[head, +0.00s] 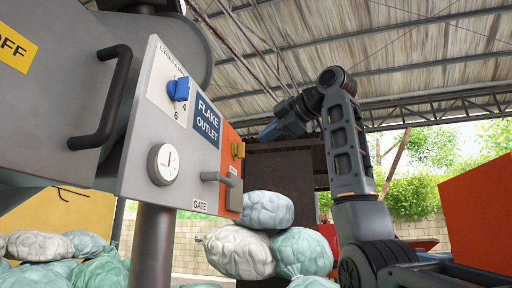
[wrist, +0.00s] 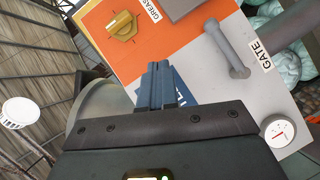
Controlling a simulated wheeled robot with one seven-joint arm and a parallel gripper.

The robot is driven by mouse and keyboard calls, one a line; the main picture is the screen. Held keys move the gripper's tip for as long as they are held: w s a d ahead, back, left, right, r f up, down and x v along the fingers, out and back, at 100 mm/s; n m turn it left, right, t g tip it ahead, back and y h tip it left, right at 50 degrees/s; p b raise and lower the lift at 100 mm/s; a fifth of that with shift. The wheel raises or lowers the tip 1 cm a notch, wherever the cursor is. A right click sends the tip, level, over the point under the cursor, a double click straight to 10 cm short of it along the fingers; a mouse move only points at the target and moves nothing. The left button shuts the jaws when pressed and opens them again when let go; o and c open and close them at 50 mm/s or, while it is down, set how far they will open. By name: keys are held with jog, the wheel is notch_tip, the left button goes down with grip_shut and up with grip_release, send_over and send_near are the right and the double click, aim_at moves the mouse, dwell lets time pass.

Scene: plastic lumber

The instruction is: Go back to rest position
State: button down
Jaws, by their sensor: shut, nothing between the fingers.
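My gripper (head: 268,133) is raised in front of the flake outlet panel (head: 140,165) in the head view, to the right of its orange end. My arm bends up at the elbow and down towards the panel. In the wrist view, the two fingers of my gripper (wrist: 157,84) are together and empty. They point towards the panel and cover most of its blue sign (wrist: 180,88). Whether the fingers touch the panel cannot be told.
The panel carries a blue knob (head: 178,89), a gauge (head: 163,164), a gate handle (head: 217,178) and a yellow knob (head: 238,149). Stacked bags (head: 240,252) stand below. An orange container (head: 480,215) is at the right.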

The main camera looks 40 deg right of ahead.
jog(key=shift+s+d+r, duration=0.15)
jog(key=shift+s+r, duration=0.05)
jog(key=shift+s, duration=0.05)
dwell(0.4)
